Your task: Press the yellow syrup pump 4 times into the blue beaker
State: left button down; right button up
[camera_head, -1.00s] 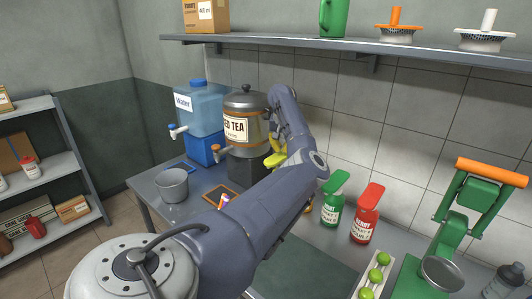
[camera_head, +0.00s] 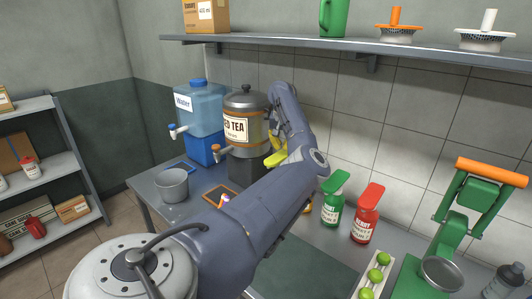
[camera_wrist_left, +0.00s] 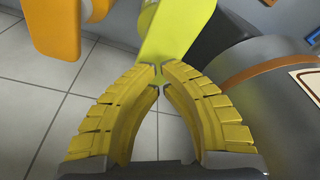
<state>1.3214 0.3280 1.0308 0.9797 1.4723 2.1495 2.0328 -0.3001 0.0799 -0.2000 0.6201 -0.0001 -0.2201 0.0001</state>
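My left gripper (camera_wrist_left: 160,70) has yellow padded fingers. Their tips meet in the left wrist view, with nothing seen held between them. The lime-yellow pump head (camera_wrist_left: 176,28) lies just beyond the fingertips; whether they touch cannot be told. In the head view my left arm reaches to the wall side beside the tea dispenser, with yellow parts (camera_head: 276,158) showing at its end; gripper and pump are hard to separate there. The yellow bottle's body is hidden behind my arm. I cannot make out a blue beaker. My right gripper is not in view.
The tea dispenser (camera_head: 246,122) and water dispenser (camera_head: 200,112) stand left of the gripper. An orange pump head (camera_wrist_left: 52,25) is close by. Green (camera_head: 333,200) and red (camera_head: 367,215) pump bottles stand right of my arm. A metal cup (camera_head: 172,186) sits at the counter's left.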

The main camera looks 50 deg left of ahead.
aim_at(281, 155)
pick_arm(q)
jog(key=shift+f, duration=0.2)
jog(key=shift+f, duration=2.75)
jog(key=shift+r, duration=2.95)
jog(key=shift+f, duration=0.2)
jog(key=shift+f, duration=2.75)
jog(key=shift+r, duration=2.95)
